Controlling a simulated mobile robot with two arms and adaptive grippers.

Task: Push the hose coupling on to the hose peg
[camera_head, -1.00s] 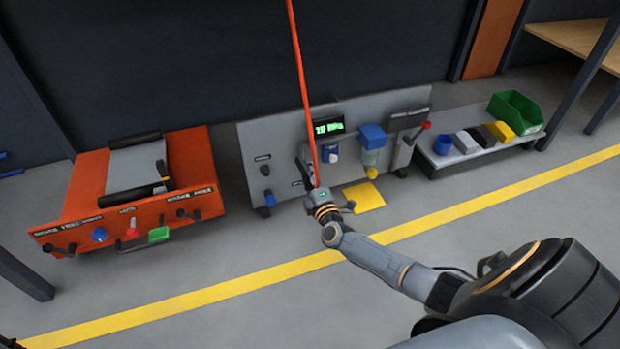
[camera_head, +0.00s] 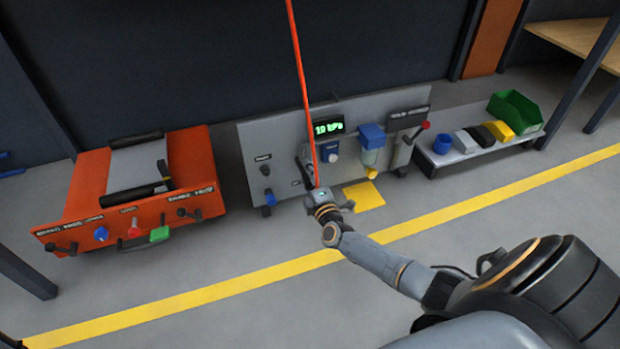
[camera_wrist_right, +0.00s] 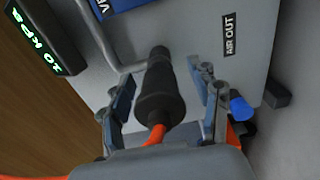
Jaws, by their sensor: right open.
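The hose coupling (camera_wrist_right: 160,95) is a black, stepped cylinder in the right wrist view, with its narrow end towards the grey panel. The orange hose (camera_wrist_right: 155,134) comes out of its near end and also shows in the head view (camera_head: 301,75), rising out of the top of the picture. My right gripper (camera_wrist_right: 165,90) is open, with one finger on each side of the coupling and gaps showing between. In the head view my right gripper (camera_head: 328,196) is low in front of the panel. The hose peg cannot be made out; the coupling covers that spot. My left gripper is not in view.
The grey panel (camera_head: 285,135) carries a green display reading 10 kPa (camera_head: 328,127), a bent grey handle (camera_wrist_right: 105,45) beside the coupling, and blue parts. An orange unit (camera_head: 190,155) stands left. A low shelf (camera_head: 477,155) with bins stands right. The floor in front is clear.

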